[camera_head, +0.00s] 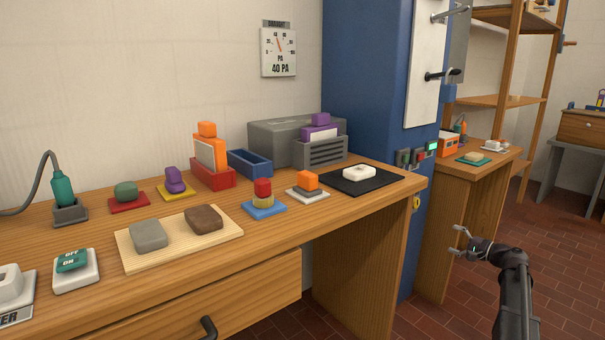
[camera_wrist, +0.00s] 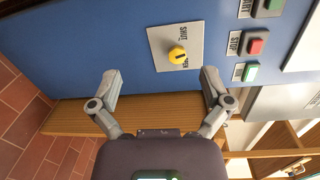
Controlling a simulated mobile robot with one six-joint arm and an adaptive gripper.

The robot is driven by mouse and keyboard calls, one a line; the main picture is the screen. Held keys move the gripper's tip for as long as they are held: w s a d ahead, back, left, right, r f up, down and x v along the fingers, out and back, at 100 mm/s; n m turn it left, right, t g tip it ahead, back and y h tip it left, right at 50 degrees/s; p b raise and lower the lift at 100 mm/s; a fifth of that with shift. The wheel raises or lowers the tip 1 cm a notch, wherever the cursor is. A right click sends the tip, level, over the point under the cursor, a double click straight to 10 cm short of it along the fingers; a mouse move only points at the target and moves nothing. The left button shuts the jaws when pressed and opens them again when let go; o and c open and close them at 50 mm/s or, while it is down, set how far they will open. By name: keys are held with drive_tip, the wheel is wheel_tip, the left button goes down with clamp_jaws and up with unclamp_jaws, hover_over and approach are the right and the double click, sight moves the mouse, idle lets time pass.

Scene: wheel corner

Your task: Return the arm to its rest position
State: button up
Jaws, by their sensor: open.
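My gripper (camera_head: 460,241) is at the lower right of the head view, in the open space to the right of the wooden workbench (camera_head: 340,208). Its two fingers are spread apart with nothing between them. In the wrist view my gripper (camera_wrist: 160,88) also shows open and empty. Beyond its fingers is a blue panel (camera_wrist: 110,40) with a grey plate (camera_wrist: 190,40) that bears a yellow knob (camera_wrist: 178,55). The knob appears apart from both fingers.
The blue pillar (camera_head: 361,75) stands behind the bench's right end. A second wooden bench (camera_head: 474,175) is just behind my gripper. A wooden shelf (camera_head: 500,101) rises behind that. The brick floor (camera_head: 565,260) at the right is clear.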

drive_tip(key=s+a+f+n+g+h+p, duration=0.1)
drive_tip(key=s+a+f+n+g+p, duration=0.2)
drive_tip(key=a, duration=0.5)
drive_tip(key=s+a+f+n+g+h+p, duration=0.1)
drive_tip(key=s+a+g, duration=0.2)
drive_tip(key=s+a, duration=0.45)
drive_tip(key=s+a+f+n+g+h+p, duration=0.1)
drive_tip(key=s+a+f+n+g+p, duration=0.15)
drive_tip(key=a, duration=0.75)
drive_tip(key=s+a+n+g+h+p, duration=0.2)
drive_tip(key=s+a+h, duration=0.15)
drive_tip(key=s, duration=0.45)
drive_tip(key=s+a+n+g+h+p, duration=0.3)
drive_tip(key=s+h, duration=0.1)
drive_tip(key=s, duration=0.5)
wheel_tip(320, 180, up, 39)
drive_tip(key=s+p, duration=0.1)
drive_tip(key=p, duration=3.6)
drive_tip(key=shift+f+p, duration=0.2)
drive_tip(key=shift+p, duration=0.2)
